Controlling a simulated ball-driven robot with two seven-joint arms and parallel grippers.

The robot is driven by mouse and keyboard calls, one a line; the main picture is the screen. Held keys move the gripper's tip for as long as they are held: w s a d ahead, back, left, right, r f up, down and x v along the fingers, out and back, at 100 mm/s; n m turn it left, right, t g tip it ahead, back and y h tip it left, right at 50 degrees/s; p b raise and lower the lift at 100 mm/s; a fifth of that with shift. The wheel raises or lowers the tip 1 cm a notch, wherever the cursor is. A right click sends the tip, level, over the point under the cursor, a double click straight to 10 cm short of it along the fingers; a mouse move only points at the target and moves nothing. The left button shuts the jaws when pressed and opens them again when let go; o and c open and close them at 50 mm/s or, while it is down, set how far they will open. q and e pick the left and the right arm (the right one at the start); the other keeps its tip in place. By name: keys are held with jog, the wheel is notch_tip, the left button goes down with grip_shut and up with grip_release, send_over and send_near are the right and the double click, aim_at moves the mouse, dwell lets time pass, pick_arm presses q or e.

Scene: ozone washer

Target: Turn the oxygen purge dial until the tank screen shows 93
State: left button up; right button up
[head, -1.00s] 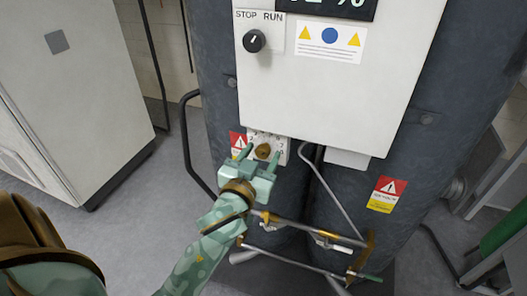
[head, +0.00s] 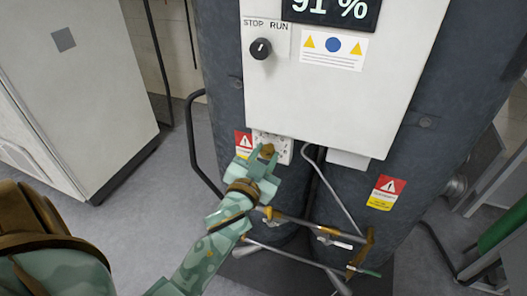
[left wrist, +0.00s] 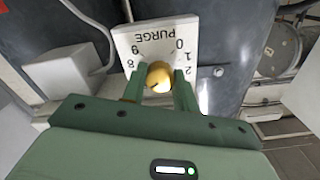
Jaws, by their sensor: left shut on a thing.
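The purge dial (head: 268,149) is a small brass knob on a white plate (head: 284,147) low on the tanks, below the control box. The left wrist view shows the dial (left wrist: 159,74) and the plate (left wrist: 152,41), upside down, reading PURGE with digits around the knob. My left gripper (head: 263,156), green, is shut on the dial; its two fingers sit on either side of it in the left wrist view (left wrist: 160,88). The tank screen (head: 331,9) reads 91 %, its top cut off by the picture edge. My right gripper is out of view.
A black STOP/RUN knob (head: 260,48) is on the white control box (head: 345,110) above the dial. Pipes with brass fittings (head: 330,232) run just right of my left forearm. A black curved tube (head: 192,145) is to the left. A grey cabinet (head: 70,95) stands far left.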

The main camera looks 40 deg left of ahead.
pick_arm(q)
jog(key=shift+m+p, duration=0.9)
jog(key=shift+m, duration=0.6)
jog(key=o, duration=1)
